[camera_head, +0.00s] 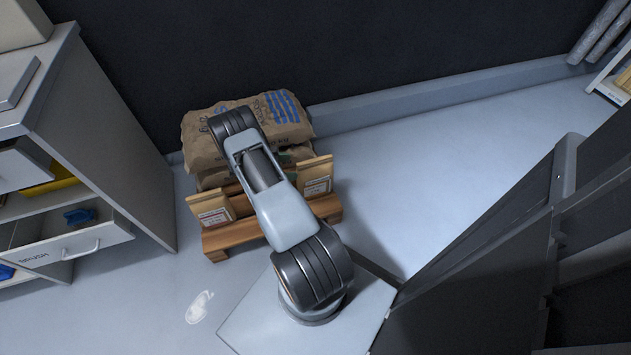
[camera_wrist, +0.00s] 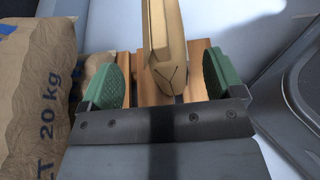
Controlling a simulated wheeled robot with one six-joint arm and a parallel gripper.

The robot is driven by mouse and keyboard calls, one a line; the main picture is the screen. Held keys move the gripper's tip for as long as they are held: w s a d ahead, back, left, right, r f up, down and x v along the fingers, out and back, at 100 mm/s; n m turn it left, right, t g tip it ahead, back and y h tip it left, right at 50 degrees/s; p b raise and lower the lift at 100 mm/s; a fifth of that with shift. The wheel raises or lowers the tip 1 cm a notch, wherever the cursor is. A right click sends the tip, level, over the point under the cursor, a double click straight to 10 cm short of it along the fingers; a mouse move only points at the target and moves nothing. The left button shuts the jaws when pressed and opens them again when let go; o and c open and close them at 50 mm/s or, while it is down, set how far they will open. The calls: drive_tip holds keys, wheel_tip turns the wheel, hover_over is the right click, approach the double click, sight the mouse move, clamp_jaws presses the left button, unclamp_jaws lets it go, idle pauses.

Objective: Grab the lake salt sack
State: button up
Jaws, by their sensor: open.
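In the wrist view, my gripper (camera_wrist: 168,76) is open, with green pads on both sides of a tan paper sack (camera_wrist: 165,35). This sack is seen edge-on, with gaps to both pads, and its label is hidden. The head view shows two small tan sacks on the pallet's front part: a left one with a red-marked label (camera_head: 213,208) and a right one with a pale label (camera_head: 316,178). Their print is too small to read, so I cannot tell which is lake salt. My arm mostly hides the gripper there.
Large brown sacks (camera_head: 290,125) lie stacked on the wooden pallet (camera_head: 245,237) by the dark wall; one shows "20 kg" in the wrist view (camera_wrist: 35,85). A cabinet (camera_head: 110,140) with open drawers stands left. Floor right of the pallet is clear.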

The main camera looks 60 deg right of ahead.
sight(304, 166)
drive_tip(key=b+x, duration=0.2)
drive_tip(key=x, duration=0.3)
drive_tip(key=shift+s+a+f, duration=0.1)
drive_tip(key=shift+f, duration=0.05)
drive_tip(key=shift+x, duration=0.75)
drive_tip(key=shift+c, duration=0.3)
clamp_jaws()
drive_tip(key=shift+r, duration=0.2)
